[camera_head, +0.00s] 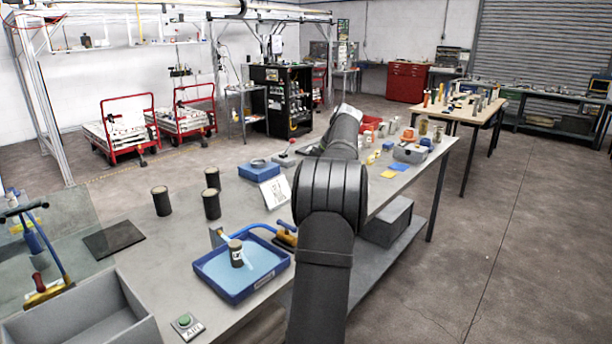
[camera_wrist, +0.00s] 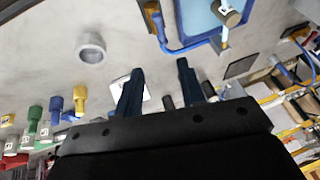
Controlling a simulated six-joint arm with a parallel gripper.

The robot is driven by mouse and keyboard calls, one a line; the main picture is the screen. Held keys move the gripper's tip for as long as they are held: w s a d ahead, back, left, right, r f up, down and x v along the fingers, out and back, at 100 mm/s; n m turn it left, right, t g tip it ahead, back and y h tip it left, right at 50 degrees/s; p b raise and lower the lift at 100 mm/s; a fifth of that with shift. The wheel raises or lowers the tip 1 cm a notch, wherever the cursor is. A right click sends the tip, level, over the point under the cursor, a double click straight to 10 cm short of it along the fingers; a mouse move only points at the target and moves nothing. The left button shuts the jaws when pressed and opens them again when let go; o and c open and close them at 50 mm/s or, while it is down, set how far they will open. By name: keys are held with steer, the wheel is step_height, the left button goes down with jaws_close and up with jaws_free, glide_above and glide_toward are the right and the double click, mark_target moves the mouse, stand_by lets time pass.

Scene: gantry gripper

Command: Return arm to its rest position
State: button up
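My arm (camera_head: 322,235) reaches from the bottom of the head view over the grey workbench (camera_head: 205,250). The arm hides my gripper in that view. In the wrist view, my gripper (camera_wrist: 160,66) shows two dark fingers standing apart with nothing held between them. A white card (camera_wrist: 145,93) lies beyond the fingers, partly covered by the left one. The same kind of white sign (camera_head: 275,191) shows left of my arm in the head view.
A blue tray (camera_head: 213,278) with a dark jar (camera_head: 236,253) stands left of my arm. Several dark jars (camera_head: 161,201) stand farther left. In the wrist view, a grey round cup (camera_wrist: 91,47) and several coloured pieces (camera_wrist: 80,100) lie left. Floor (camera_head: 500,230) at right is clear.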

steer(key=x, duration=1.7)
steer(key=shift+f, duration=0.15)
steer(key=v, duration=1.8)
steer(key=x, duration=1.7)
steer(key=shift+a+f, duration=0.1)
steer(key=shift+f, duration=0.05)
steer(key=shift+w+a+f, duration=0.1)
steer(key=shift+a+f, duration=0.05)
steer(key=shift+f, duration=0.15)
steer(key=m+t, duration=0.1)
steer(key=m, duration=0.3)
steer(key=shift+r+h, duration=0.1)
steer(key=shift+h, duration=0.3)
steer(key=shift+s+a+m+t+h, duration=0.1)
steer(key=shift+m+t+h, duration=0.25)
steer(key=shift+m, duration=0.45)
steer(key=shift+s+a+m+t+h, duration=0.15)
steer(key=shift+m+t+h, duration=0.15)
steer(key=shift+m, duration=0.5)
steer(key=shift+d, duration=0.1)
